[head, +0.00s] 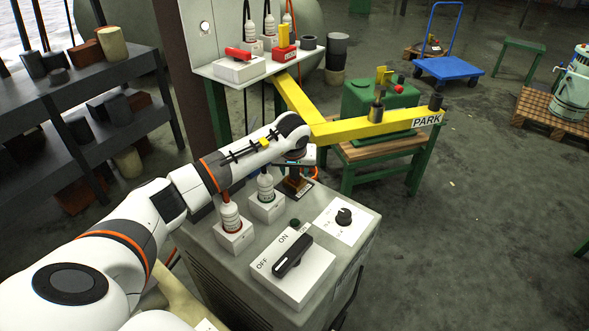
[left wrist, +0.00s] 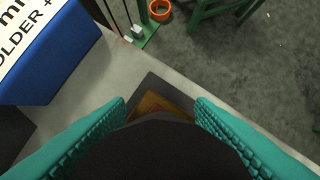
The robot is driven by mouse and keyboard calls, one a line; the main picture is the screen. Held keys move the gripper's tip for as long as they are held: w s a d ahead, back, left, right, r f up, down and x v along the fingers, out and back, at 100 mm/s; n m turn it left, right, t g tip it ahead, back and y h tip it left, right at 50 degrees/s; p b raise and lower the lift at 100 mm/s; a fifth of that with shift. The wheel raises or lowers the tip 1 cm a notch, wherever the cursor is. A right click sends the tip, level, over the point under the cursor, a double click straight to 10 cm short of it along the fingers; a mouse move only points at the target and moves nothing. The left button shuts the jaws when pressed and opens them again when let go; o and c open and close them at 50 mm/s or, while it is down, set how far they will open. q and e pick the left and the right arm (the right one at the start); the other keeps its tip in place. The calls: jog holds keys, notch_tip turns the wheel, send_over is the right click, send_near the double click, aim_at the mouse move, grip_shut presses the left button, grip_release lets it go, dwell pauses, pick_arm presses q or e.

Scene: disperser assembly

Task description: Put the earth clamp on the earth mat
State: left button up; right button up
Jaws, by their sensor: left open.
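My left gripper (head: 297,172) is over the far edge of the grey cabinet top, beside the cable connectors. In the left wrist view its two teal fingers (left wrist: 160,112) stand apart, open. A large dark shape (left wrist: 150,150) lies between them; I cannot tell whether it is the earth clamp or what it is. Beyond it a dark square with a brown, copper-like middle (left wrist: 152,103) lies flat on the cabinet top and looks like the earth mat. In the head view a small brown part (head: 294,184) shows under the gripper, partly hidden. My right gripper is not in view.
A yellow PARK beam (head: 375,125) stands just behind. A blue block (left wrist: 50,55) is at the wrist view's left. Open floor lies right.

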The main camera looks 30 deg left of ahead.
pick_arm(q)
jog(key=shift+r, duration=0.3)
jog(key=v, duration=1.1)
jog(key=shift+s+r, duration=0.25)
jog(key=shift+r, duration=0.05)
